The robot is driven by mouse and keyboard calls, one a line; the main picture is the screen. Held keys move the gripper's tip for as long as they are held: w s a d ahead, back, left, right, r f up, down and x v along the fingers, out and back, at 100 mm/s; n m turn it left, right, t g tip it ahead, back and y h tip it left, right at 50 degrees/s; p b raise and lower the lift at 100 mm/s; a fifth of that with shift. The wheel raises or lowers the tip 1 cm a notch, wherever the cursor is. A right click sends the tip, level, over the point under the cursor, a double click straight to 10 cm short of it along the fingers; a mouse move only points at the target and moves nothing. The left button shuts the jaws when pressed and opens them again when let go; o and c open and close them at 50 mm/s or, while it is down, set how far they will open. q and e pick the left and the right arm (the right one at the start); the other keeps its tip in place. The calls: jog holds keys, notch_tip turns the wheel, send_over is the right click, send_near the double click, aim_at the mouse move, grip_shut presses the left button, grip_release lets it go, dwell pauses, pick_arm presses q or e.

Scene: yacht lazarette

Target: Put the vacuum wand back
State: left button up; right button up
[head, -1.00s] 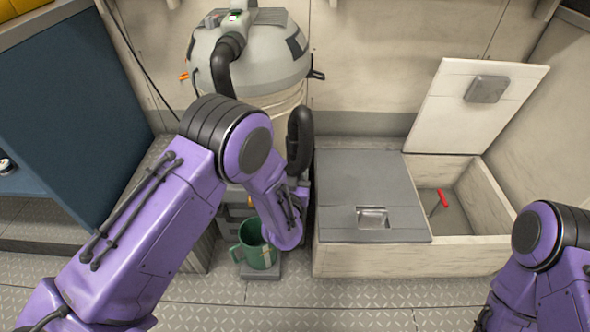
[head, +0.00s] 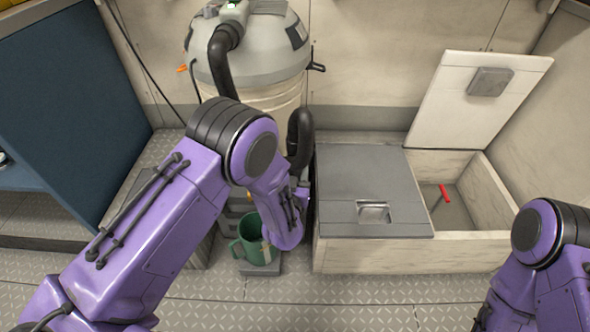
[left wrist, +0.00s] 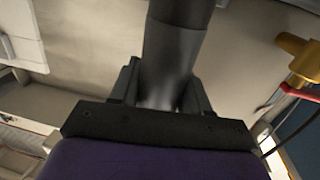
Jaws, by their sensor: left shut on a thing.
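The vacuum wand shows in the head view as a black curved tube (head: 300,128) standing upright beside the vacuum. Its lower part is hidden behind my left arm. In the left wrist view, the dark round tube of the wand (left wrist: 175,45) runs up between the two fingers of my left gripper (left wrist: 163,88), which is shut on it. The grey-topped vacuum (head: 250,60) with its black hose (head: 221,62) stands behind my left forearm. My left gripper is hidden in the head view. My right arm enters at the lower right, and its gripper is out of sight.
A green mug (head: 252,240) stands low below my left forearm. To the right is a pale bench locker (head: 410,255) with a closed grey lid (head: 365,180) and a raised white lid (head: 470,110). A red-handled tool (head: 445,193) lies inside. A blue panel (head: 70,110) stands left.

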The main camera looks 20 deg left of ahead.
pick_arm(q)
jog(key=o, duration=1.1)
jog(key=s, duration=0.3)
jog(key=s+d+p, duration=0.1)
jog(key=s, duration=0.3)
jog(key=s+p, duration=0.1)
jog(key=s, duration=0.2)
jog(key=shift+s+d, duration=0.2)
jog(key=shift+d, duration=0.05)
